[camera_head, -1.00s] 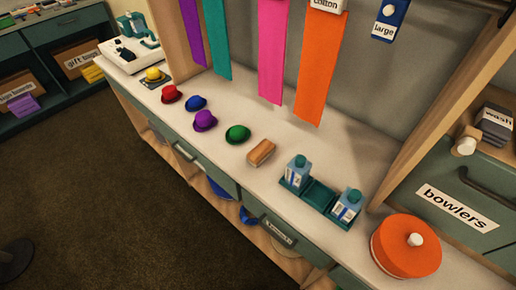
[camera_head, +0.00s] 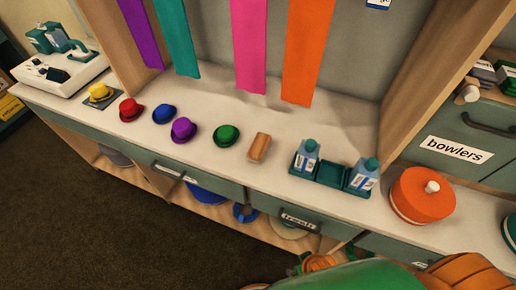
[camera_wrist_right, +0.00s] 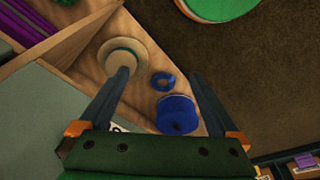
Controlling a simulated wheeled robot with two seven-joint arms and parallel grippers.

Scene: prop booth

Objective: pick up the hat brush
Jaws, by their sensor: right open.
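The hat brush appears to be the small tan wooden block (camera_head: 259,147) lying on the white counter, between the green hat and the teal bottle tray. It does not show in the right wrist view. My right gripper (camera_wrist_right: 158,75) is open with nothing between its dark fingers. It faces the lower shelf and the floor, below and in front of the counter. In the head view my right arm enters at the bottom edge, well apart from the brush. My left gripper is not in view.
Several small hats line the counter, including a green hat (camera_head: 227,135) left of the brush. A teal tray (camera_head: 331,173) with two bottles and an orange round box (camera_head: 422,195) stand right. A straw hat (camera_wrist_right: 124,57) and blue hat (camera_wrist_right: 177,114) sit on the lower shelf.

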